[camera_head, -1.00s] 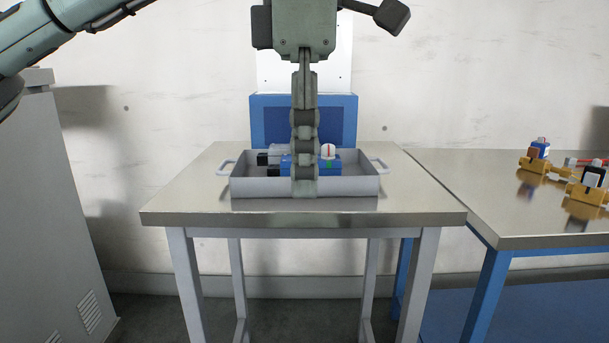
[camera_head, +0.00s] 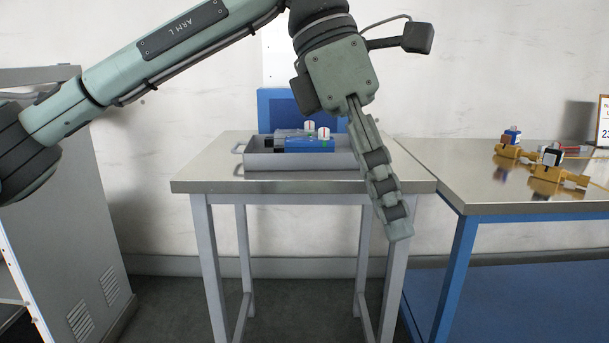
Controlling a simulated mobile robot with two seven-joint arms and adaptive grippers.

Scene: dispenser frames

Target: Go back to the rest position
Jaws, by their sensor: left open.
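My left arm comes in from the upper left. My left gripper (camera_head: 398,232) hangs tilted, fingers pointing down and to the right, in front of the right part of the steel table. It is seen edge-on and is open, with nothing visible in it. A grey tray (camera_head: 290,160) stands on the table behind it. In the tray lie a blue dispenser (camera_head: 308,145) and a grey dispenser (camera_head: 290,134), each with a white cap. The tray's right end is hidden behind the gripper. My right gripper is not in view.
The steel table (camera_head: 215,180) has bare top around the tray. A second table (camera_head: 500,205) with blue legs stands at the right, holding yellow fixtures (camera_head: 515,152) with parts. A blue panel (camera_head: 275,108) stands behind the tray. A grey cabinet (camera_head: 85,230) is at the left.

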